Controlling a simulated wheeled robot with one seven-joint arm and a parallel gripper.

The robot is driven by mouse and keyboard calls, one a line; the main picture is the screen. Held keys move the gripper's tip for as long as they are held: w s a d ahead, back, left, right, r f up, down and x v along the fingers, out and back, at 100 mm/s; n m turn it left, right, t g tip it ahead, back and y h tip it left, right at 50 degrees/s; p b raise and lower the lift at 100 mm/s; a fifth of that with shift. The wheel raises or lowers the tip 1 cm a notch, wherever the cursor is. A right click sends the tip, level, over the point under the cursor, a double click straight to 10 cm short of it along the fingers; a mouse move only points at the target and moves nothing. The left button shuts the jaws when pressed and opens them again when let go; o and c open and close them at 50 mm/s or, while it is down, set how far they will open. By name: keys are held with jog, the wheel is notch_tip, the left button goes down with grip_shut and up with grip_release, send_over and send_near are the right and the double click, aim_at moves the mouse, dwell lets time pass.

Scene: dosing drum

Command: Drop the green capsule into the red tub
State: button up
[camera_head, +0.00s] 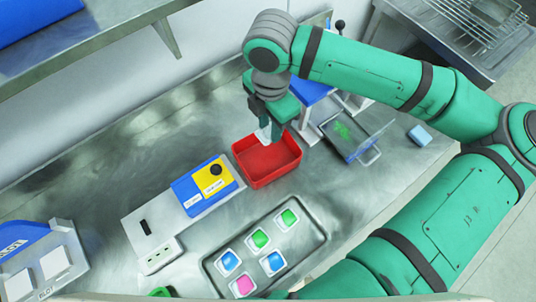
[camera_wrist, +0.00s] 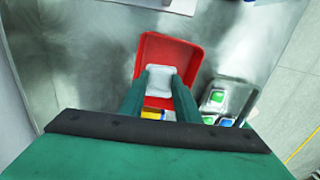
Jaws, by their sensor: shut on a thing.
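The open red tub (camera_head: 267,168) stands on the steel counter, and it also shows in the wrist view (camera_wrist: 186,52). My gripper (camera_head: 269,134) is above its back part, fingers pointing down. In the wrist view my gripper (camera_wrist: 159,84) is shut on a pale capsule (camera_wrist: 158,77), held over the tub. Only its whitish side shows, so I cannot tell its colour. Two green capsules (camera_head: 260,239) (camera_head: 288,218) lie in the metal tray (camera_head: 318,238) with blue and pink ones. The tub floor that shows in the head view is bare.
A blue and yellow device (camera_head: 204,186) stands left of the tub. A stand with a blue part (camera_head: 312,92) is close behind it, and a dark tray with a green mark (camera_head: 343,131) is to its right. A blue block (camera_head: 420,135) lies farther right.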

jog(key=o, duration=1.1)
jog(key=shift+c, duration=0.2)
notch_tip(320, 180, up, 11)
jog(key=shift+f, duration=0.15)
